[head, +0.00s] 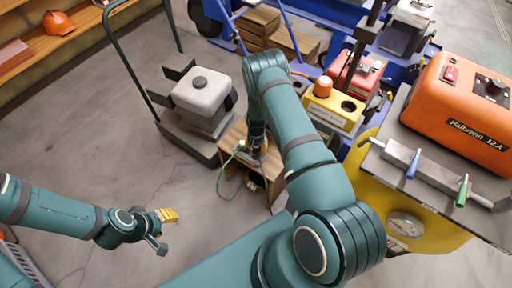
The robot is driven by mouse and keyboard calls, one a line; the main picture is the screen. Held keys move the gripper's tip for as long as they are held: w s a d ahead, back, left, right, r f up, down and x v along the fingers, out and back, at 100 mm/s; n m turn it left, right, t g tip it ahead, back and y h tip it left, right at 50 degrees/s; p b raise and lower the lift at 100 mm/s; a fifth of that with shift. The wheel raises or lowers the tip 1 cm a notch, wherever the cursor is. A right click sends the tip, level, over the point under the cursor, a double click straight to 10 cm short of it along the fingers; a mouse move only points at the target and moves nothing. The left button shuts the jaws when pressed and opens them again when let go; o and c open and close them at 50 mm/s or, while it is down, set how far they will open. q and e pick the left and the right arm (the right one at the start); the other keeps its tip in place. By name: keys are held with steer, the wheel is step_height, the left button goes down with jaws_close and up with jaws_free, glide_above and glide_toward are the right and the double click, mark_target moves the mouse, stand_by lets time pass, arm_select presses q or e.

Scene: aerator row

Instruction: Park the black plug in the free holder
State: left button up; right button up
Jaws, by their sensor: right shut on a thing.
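My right gripper (256,152) is low over a wooden box, shut on a small dark thing at the end of a green cable (220,183); it looks like the black plug, but the fingers and arm mostly hide it. My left gripper (168,215), with yellow fingertips, is over bare floor at the lower left; its opening is too small to make out. A grey rail (437,174) beside the orange charger carries a blue plug (412,164) and a green plug (462,190). A yellow box (320,112) has an orange cap (323,87) and a dark round opening (348,106). I cannot tell which is the free holder.
The wooden box (233,134) stands beside a grey machine (202,95) with a tall handle. The orange charger (462,103) sits on a grey-topped stand at the right, above a yellow body with a gauge (405,226).

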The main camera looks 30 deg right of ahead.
steer(key=shift+f+b, duration=1.15)
steer(key=shift+f, duration=1)
steer(key=o, duration=1.2)
step_height(320, 180, up, 12)
steer(key=shift+d, duration=0.1)
steer(key=shift+w, duration=0.1)
